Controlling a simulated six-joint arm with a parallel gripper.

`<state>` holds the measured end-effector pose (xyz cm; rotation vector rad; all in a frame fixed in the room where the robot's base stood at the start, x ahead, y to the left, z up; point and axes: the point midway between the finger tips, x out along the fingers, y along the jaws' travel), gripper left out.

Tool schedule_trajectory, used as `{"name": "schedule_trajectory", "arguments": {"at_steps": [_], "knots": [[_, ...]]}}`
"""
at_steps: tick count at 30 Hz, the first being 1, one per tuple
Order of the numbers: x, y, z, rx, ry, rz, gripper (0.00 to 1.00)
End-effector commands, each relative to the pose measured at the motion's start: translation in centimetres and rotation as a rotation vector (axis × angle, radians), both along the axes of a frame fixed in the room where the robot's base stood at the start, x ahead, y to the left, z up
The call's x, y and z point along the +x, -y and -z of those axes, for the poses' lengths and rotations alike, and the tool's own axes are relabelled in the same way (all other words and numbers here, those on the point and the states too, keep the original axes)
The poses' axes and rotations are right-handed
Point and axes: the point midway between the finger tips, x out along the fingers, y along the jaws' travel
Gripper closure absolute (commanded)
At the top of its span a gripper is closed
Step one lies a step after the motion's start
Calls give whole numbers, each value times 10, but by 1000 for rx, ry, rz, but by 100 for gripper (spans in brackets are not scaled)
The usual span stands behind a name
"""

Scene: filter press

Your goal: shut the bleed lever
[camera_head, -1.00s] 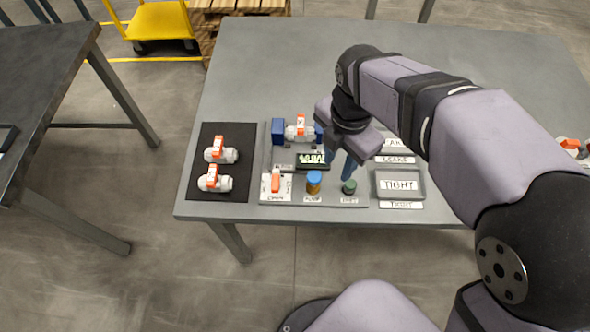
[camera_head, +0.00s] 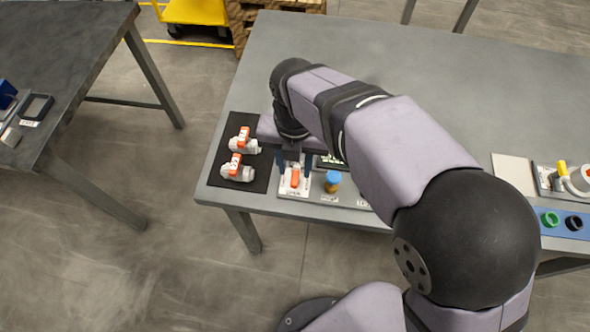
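The bleed lever (camera_head: 295,180) is a small orange handle on a white plate (camera_head: 288,188) lettered "OPEN", at the front left of the test panel. It points roughly front to back. My gripper (camera_head: 294,166) is above and just behind the lever, pointing down. Its two dark blue fingers are apart, one to each side of the lever in the picture, with nothing seen between them. I cannot tell whether they touch it or how high they are. My arm hides most of the panel behind and to the right.
Two white valves with orange handles, a rear one (camera_head: 244,141) and a front one (camera_head: 238,169), lie on a black mat (camera_head: 217,172) to the left. A blue-capped amber knob (camera_head: 333,181) stands close right of the lever. The display (camera_head: 331,163) is mostly hidden.

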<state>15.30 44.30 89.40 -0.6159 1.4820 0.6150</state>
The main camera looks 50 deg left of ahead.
Motion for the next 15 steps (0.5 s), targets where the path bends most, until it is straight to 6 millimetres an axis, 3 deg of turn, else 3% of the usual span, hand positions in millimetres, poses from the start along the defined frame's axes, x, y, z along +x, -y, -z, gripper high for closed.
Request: {"name": "schedule_trajectory", "arguments": {"at_steps": [7, 15], "knots": [[0, 1, 29, -1, 0, 1, 67], [0, 0, 38, 1, 0, 2, 67]]}}
